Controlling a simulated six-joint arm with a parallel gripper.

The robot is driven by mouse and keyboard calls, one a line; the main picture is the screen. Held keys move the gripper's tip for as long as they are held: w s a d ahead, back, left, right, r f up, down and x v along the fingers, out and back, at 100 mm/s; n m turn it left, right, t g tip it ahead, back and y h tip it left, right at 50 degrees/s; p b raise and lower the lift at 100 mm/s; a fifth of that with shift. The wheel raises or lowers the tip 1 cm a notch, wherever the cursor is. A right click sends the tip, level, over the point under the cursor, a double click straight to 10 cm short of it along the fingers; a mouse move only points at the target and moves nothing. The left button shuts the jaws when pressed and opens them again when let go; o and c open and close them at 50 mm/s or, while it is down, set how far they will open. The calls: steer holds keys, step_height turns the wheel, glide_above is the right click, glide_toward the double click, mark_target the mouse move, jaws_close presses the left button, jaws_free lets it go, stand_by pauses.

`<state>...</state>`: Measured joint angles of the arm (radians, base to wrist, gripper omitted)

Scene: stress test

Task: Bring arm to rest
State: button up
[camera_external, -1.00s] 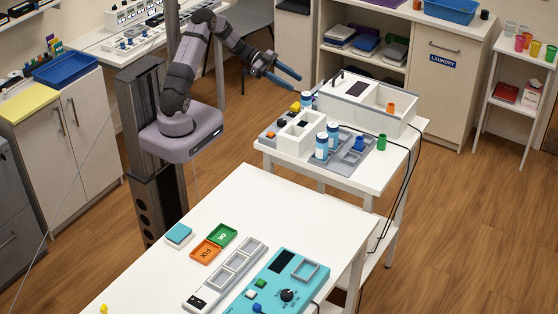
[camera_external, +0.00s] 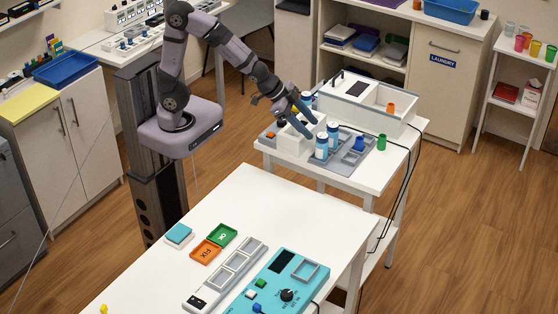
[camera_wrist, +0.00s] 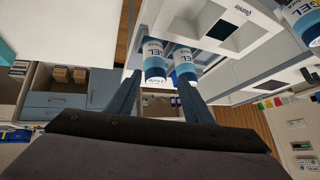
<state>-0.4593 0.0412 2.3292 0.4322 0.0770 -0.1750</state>
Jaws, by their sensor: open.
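My gripper (camera_external: 313,128) is open, with its blue fingers reaching down over the small side table (camera_external: 385,172). Its fingertips are close to two blue-and-white bottles; one bottle (camera_external: 321,146) stands in the grey tray. In the wrist view the open fingers (camera_wrist: 160,78) spread on either side of two bottles, the left bottle (camera_wrist: 154,62) and the right bottle (camera_wrist: 184,66). I see nothing held. Whether a finger touches a bottle or the white box cannot be told. My fingers and wrist hide part of the white box.
The white box (camera_external: 291,147) with openings stands left of the bottles. A larger white bin (camera_external: 372,118) is behind them. The front white table (camera_external: 290,215) holds trays and a teal panel (camera_external: 270,293).

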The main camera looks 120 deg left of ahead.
steer(key=s+d+f+m+g+h, duration=0.1)
steer(key=s+d+f+g+h, duration=0.1)
steer(key=s+d, duration=0.7)
steer(key=s+d+f+m+g+h+b, duration=0.1)
steer(key=s+d+f+g, duration=0.4)
steer(key=s+d, duration=0.3)
steer(key=d+f, duration=0.1)
steer(key=d, duration=0.2)
steer(key=shift+s+d+f+h, duration=0.2)
steer(key=shift+s+d+h, duration=0.05)
steer(key=shift+s+h, duration=0.15)
